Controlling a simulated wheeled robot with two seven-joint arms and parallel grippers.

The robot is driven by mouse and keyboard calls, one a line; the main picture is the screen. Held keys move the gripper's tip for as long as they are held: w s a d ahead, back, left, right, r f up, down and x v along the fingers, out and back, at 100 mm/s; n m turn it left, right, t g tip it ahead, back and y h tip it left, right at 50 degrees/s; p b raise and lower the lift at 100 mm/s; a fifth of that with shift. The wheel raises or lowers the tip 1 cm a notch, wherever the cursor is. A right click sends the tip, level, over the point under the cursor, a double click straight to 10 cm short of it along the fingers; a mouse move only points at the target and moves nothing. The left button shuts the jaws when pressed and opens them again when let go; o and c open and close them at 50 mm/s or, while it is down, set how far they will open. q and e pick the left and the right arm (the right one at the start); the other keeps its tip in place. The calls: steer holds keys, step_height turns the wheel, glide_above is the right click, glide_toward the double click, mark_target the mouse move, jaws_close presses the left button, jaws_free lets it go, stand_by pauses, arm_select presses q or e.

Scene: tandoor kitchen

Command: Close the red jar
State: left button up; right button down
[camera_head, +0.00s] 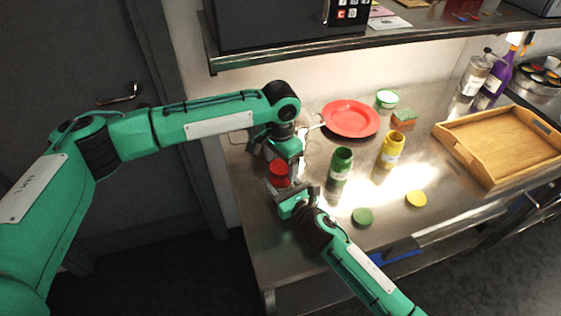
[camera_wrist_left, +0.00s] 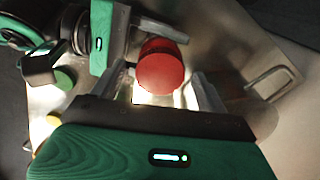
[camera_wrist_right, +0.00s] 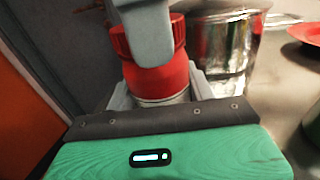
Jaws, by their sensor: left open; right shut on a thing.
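The red jar (camera_head: 278,181) stands near the table's left end. Its red lid (camera_wrist_left: 161,72) is on top; I cannot tell whether it is fully seated. In the right wrist view, the ridged lid (camera_wrist_right: 123,42) shows above the jar's red body (camera_wrist_right: 158,78) and pale label. My left gripper (camera_head: 283,163) is above the jar, open, with its fingers (camera_wrist_left: 167,90) on either side of the lid and apart from it in the left wrist view. My right gripper (camera_head: 287,190) is shut on the jar's body from the front; its fingertips (camera_wrist_right: 158,88) are partly hidden behind the jar.
An open green jar (camera_head: 340,164) and an open yellow jar (camera_head: 391,150) stand to the right. A green lid (camera_head: 362,216) and yellow lid (camera_head: 415,199) lie before them. A red plate (camera_head: 350,119), sponge (camera_head: 403,118), wooden tray (camera_head: 492,140) and metal pot (camera_wrist_right: 225,42) are around.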

arm_select(q)
step_height(320, 180, up, 12)
stand_by(0.5)
arm_select(e)
steer(key=shift+c, duration=2.3)
jaws_free()
steer(key=shift+s+d+f, duration=0.1)
steer(key=shift+s+d, duration=0.2)
steer(key=shift+s, duration=0.15)
steer(key=b+v, duration=0.3)
steer(key=v, duration=0.8)
steer(key=shift+s+f, duration=0.1)
steer(key=shift+s, duration=0.1)
arm_select(q)
steer(key=shift+f, duration=1.75)
arm_select(e)
steer(key=shift+s+d, duration=0.45)
steer(key=shift+s, duration=0.15)
